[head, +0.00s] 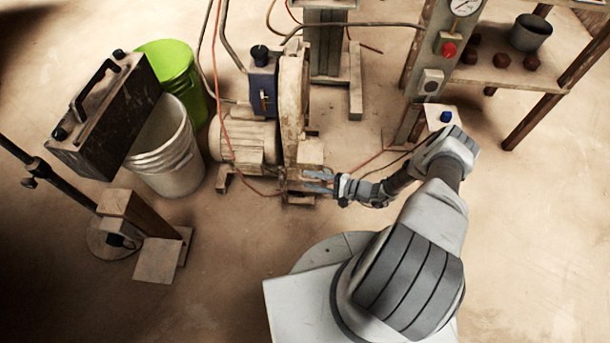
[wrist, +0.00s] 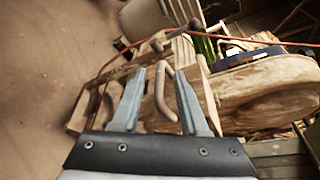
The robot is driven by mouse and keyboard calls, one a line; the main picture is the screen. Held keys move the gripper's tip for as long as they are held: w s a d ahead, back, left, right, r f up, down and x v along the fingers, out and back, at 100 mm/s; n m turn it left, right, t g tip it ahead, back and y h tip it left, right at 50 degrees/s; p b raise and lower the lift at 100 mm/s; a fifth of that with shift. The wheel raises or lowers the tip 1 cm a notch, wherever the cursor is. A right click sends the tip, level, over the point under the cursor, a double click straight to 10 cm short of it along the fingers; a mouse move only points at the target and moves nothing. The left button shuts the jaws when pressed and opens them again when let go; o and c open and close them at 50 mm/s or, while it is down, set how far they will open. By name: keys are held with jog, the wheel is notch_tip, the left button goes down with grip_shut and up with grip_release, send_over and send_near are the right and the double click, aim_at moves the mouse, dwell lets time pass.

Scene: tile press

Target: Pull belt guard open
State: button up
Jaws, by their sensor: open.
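The belt guard (head: 293,98) is a worn tan, upright rounded housing beside the motor (head: 243,142). In the wrist view the guard (wrist: 268,88) lies on its side at the right. A bent, brownish handle (wrist: 161,88) stands out from a tan face in the wrist view. My gripper (head: 312,181) is at the low front end of the guard in the head view. In the wrist view my gripper (wrist: 160,73) is open, with one finger on each side of the handle. I see no clear contact, and the handle's lower end is partly hidden.
An orange cable (head: 222,120) runs down past the motor to the floor. A white bucket (head: 168,150) and a green bucket (head: 172,62) stand left of the motor. A post with a red button (head: 449,50) stands right. Open floor (head: 225,260) lies in front.

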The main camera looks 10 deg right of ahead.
jog(key=shift+w+a+f, duration=0.1)
jog(key=shift+w+a, duration=0.1)
jog(key=shift+a, duration=0.15)
jog(key=shift+c, duration=0.2)
grip_shut()
jog(key=shift+a+f, duration=0.1)
dwell(1.1)
